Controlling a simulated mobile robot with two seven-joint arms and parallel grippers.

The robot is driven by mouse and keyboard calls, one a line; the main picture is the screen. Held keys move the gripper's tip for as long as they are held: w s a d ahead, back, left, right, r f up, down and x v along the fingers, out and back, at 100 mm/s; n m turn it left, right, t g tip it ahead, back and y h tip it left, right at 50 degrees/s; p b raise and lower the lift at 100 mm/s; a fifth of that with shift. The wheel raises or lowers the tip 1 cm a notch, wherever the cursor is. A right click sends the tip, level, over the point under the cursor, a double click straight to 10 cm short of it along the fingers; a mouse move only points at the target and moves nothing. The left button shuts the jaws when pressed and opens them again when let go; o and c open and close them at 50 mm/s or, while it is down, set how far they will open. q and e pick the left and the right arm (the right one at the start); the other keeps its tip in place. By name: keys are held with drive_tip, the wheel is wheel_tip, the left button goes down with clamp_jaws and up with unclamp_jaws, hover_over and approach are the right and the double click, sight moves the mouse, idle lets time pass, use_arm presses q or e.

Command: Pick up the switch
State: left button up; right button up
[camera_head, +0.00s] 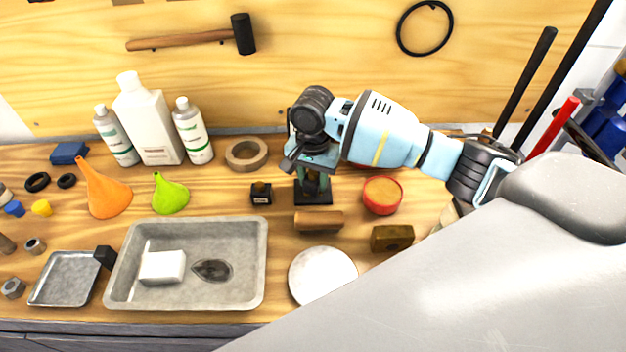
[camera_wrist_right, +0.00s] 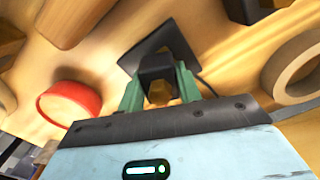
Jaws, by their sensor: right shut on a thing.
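My right gripper (camera_head: 314,186) reaches down over the bench, and its green fingers also show in the right wrist view (camera_wrist_right: 159,90). They are shut on a small dark block with an amber part, which appears to be the switch (camera_wrist_right: 156,68). In the head view the gripper mostly hides this block. A black square plate (camera_wrist_right: 162,40) lies just beyond the fingertips, and it also shows under the gripper in the head view (camera_head: 313,199). I cannot tell whether the block touches the plate. My left gripper is not in view.
A small black item with a yellowish mark (camera_head: 261,194) and a tape roll (camera_head: 247,154) are left of the gripper. A red tin (camera_head: 382,195) is right. A wooden cylinder (camera_head: 319,220) lies in front. A grey tray (camera_head: 192,303) is front left.

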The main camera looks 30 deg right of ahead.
sight(313, 172)
wheel_tip(313, 172, up, 9)
drive_tip(key=shift+f+p, duration=0.1)
drive_tip(key=shift+p, duration=0.45)
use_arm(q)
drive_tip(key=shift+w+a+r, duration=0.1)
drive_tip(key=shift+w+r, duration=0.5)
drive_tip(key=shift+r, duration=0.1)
use_arm(e)
drive_tip(key=shift+r, duration=0.4)
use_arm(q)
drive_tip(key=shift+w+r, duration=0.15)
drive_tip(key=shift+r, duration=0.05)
